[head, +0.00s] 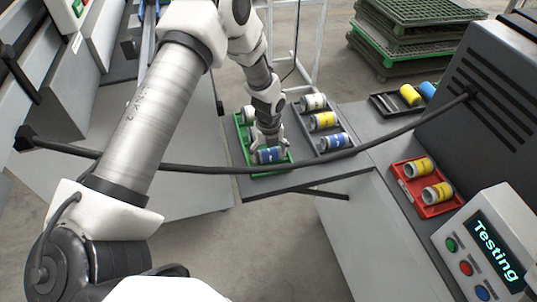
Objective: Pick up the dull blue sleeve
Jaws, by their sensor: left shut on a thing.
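My left gripper (268,143) reaches down over the green tray (242,148) on the grey table. It is shut on a dull blue sleeve (270,156) that lies on its side at the tray's near end. The fingers cover part of the sleeve, and I cannot tell whether it still touches the tray floor. Another blue sleeve (336,141) lies at the near end of the dark tray (318,152) to the right. My right gripper is not in view.
The dark tray also holds a yellow sleeve (323,121) and a whitish one (312,102). A black bar (205,168) crosses in front of the green tray. Stacked green pallets (400,45) stand behind.

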